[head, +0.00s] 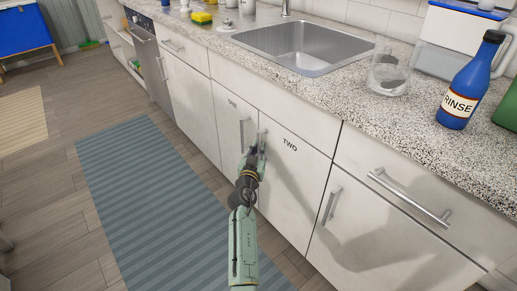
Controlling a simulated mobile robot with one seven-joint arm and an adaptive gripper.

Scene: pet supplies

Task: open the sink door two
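The sink door two (294,185) is a white cabinet door labelled "TWO", under the sink, and it looks closed. Its vertical metal handle (262,138) is near the door's upper left edge. Door one (223,125), labelled "ONE", is to its left with its own handle (243,134) close by. My gripper (258,157) is at the lower end of door two's handle, at the end of my pale green arm. The fingers overlap the handle in the picture; they are too small to tell whether they grip it.
The speckled counter (330,95) holds a metal sink (300,48), a glass jar (388,76) and a blue "RINSE" bottle (466,85). A drawer (400,185) with a long protruding handle is at right. A striped blue mat (150,200) covers open floor at left.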

